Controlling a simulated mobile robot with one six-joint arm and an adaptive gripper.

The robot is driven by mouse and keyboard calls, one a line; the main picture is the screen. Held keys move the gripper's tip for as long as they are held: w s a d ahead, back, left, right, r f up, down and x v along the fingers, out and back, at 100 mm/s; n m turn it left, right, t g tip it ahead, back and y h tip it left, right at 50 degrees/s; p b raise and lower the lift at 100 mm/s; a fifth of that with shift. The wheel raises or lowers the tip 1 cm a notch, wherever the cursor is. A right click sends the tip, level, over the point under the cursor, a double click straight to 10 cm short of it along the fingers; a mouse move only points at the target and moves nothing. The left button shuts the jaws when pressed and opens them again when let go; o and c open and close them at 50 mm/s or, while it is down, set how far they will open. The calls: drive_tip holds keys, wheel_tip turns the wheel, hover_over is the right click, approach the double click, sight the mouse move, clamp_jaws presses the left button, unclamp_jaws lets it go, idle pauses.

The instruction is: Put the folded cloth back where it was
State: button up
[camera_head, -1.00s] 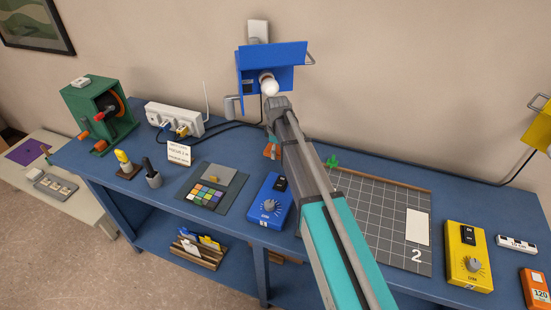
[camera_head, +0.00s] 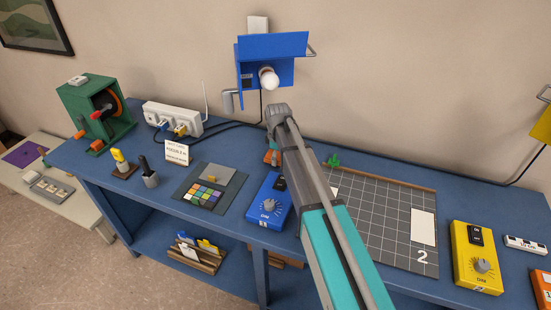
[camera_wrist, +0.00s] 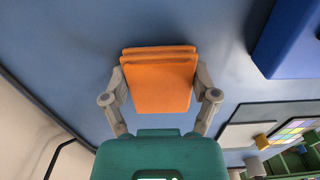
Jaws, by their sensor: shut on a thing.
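The folded cloth (camera_wrist: 160,82) is orange and layered, and shows in the middle of the wrist view. My gripper (camera_wrist: 160,95) is shut on it, one grey finger at each side. The cloth is over the blue bench top; whether it touches the bench I cannot tell. In the head view my forearm hides most of the gripper, and only a small orange patch (camera_head: 270,157) shows left of the arm, behind the blue dial box.
The blue dial box (camera_head: 268,201) and colour chart (camera_head: 204,194) stand in front. A power strip (camera_head: 174,120) with cables lies left. A blue lamp housing (camera_head: 270,62) hangs on the wall above. The gridded mat (camera_head: 385,215) lies right.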

drive_tip(key=shift+f, duration=0.2)
drive_tip(key=o, duration=1)
drive_tip(key=shift+o, duration=0.2)
drive_tip(key=shift+r, duration=0.15)
wheel_tip(320, 180, up, 8)
drive_tip(key=p, duration=0.7)
drive_tip(key=shift+f, duration=0.2)
drive_tip(key=shift+p, duration=0.3)
